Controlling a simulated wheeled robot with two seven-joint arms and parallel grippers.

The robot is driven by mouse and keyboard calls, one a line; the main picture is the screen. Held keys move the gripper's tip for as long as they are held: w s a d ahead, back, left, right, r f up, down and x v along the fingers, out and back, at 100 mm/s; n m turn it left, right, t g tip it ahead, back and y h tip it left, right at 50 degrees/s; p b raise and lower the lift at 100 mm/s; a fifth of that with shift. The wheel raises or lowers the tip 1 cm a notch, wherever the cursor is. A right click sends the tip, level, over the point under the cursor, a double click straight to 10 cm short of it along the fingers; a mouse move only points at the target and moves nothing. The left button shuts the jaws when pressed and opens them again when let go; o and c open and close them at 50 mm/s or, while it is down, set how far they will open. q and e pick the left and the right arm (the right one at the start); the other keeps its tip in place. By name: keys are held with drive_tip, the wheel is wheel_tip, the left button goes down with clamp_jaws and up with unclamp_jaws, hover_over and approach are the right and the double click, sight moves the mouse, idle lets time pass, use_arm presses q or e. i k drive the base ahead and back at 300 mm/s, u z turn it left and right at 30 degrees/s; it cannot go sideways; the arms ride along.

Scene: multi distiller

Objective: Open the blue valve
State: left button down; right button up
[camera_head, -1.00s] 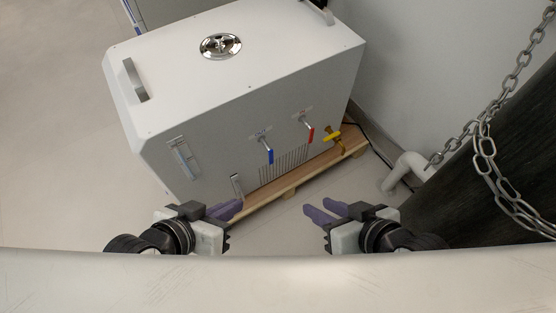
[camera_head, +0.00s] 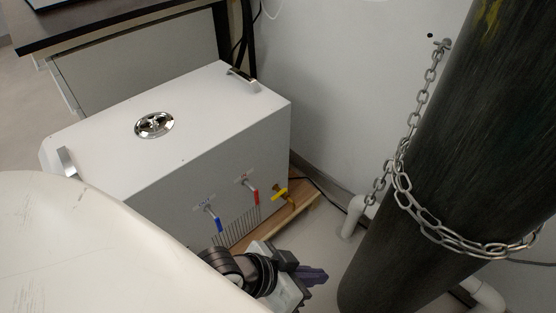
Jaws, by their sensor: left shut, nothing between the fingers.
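The blue valve (camera_head: 218,224) is a small lever on the front face of the white distiller box (camera_head: 165,180). Its blue handle points downward from a metal stem, with a small label above it. My left gripper (camera_head: 320,275) is in front of the box, to the right of and below the blue valve in the picture. Its purple fingers are shut and empty, pointing right, apart from the valve. My right gripper is out of view.
A red-handled valve (camera_head: 256,197) and a yellow valve (camera_head: 280,193) sit right of the blue one. The box stands on a wooden pallet (camera_head: 305,203). A dark cylinder (camera_head: 450,150) with a chain (camera_head: 405,185) and a white pipe (camera_head: 353,217) are at right.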

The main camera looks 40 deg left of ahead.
sight(217, 219)
drive_tip(key=z, duration=0.55)
drive_tip(key=k, duration=0.85)
drive_tip(key=u, duration=1.85)
drive_tip(key=i, duration=0.5)
drive_tip(key=u, duration=0.05)
